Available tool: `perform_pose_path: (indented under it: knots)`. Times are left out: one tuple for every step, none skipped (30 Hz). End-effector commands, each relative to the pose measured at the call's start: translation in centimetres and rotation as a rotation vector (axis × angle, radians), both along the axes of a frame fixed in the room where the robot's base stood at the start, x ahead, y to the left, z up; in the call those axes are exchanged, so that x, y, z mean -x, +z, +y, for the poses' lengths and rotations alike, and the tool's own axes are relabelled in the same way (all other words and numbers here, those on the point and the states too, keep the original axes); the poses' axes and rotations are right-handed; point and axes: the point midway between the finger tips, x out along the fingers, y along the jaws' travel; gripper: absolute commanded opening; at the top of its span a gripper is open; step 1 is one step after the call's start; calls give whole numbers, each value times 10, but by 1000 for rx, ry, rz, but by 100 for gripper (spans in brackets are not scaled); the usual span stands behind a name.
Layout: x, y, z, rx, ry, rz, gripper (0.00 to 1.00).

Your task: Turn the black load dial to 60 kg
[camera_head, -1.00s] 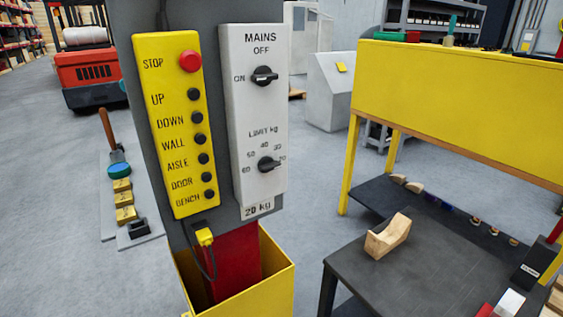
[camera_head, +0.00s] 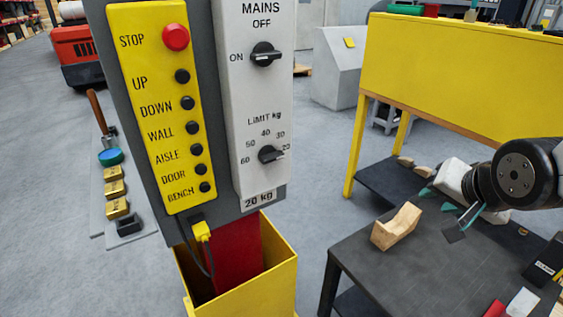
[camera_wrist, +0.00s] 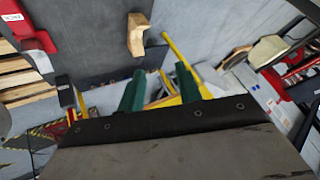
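The black load dial (camera_head: 271,154) sits low on the grey-white panel (camera_head: 258,110), under the words LIMIT kg. Its scale runs from 60 at the left, over 40 at the top, to 20 at the right. The knob's bar points right, towards 20, and a plate (camera_head: 259,199) below reads 20 kg. My gripper (camera_head: 442,208) is at the right in the head view, above the dark table and well away from the dial. In the wrist view its two green fingers (camera_wrist: 160,88) stand apart with nothing held between them. The dial does not show in the wrist view.
The black MAINS switch (camera_head: 266,54) is above the dial. A yellow button box (camera_head: 163,105) with a red stop button stands left of the panel. A wooden block (camera_head: 397,228) lies on the dark table (camera_head: 400,270). Open floor lies between panel and table.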

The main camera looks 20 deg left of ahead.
Motion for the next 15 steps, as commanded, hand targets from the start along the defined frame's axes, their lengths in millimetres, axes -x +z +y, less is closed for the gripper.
perform_pose_path:
  knots:
    - [-16,-9,28,-72,-1,-44,35]
    - [-25,-11,45,-128,-8,-79,35]
    - [-35,-14,68,-208,-12,-120,35]
    - [-41,-16,85,-271,-14,-146,35]
    - [-45,-17,103,-336,-14,-170,35]
    - [-49,-19,126,-428,-10,-196,35]
    - [-50,-21,144,-496,-5,-210,35]
    - [-50,-22,160,-567,0,-221,35]
    - [-48,-24,181,-657,9,-229,35]
    - [-46,-24,195,-724,17,-232,35]
    - [-42,-25,208,-786,26,-231,35]
    - [-37,-26,223,-865,38,-227,35]
    - [-33,-27,234,-919,45,-220,35]
    - [-29,-27,242,-968,52,-213,35]
    - [-24,-27,252,-1026,62,-205,35]
